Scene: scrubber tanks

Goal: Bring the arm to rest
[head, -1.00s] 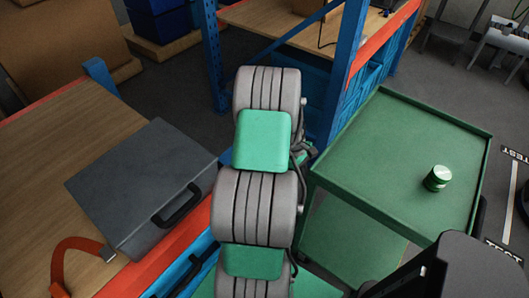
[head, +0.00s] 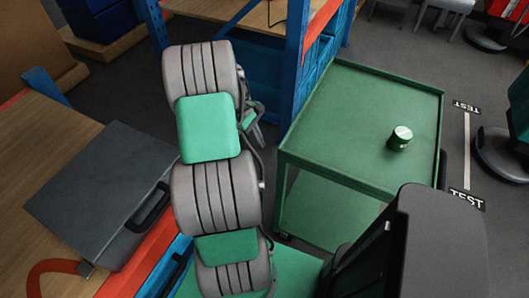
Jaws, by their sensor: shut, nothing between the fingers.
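My arm, thick grey ribbed links with green covers, rises through the left middle of the head view. My gripper (head: 254,124) seems to be the small grey piece showing behind the arm's right edge. It is shut and empty, mostly hidden by the arm, over the floor between the blue rack and the green cart. It appears apart from the cart and the things around it.
A green cart (head: 345,100) with a small green tin (head: 400,138) on top stands to the right. A grey case (head: 95,190) lies on the wooden bench (head: 40,130) to the left. A blue rack upright (head: 297,60) stands behind. Grey floor shows beyond.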

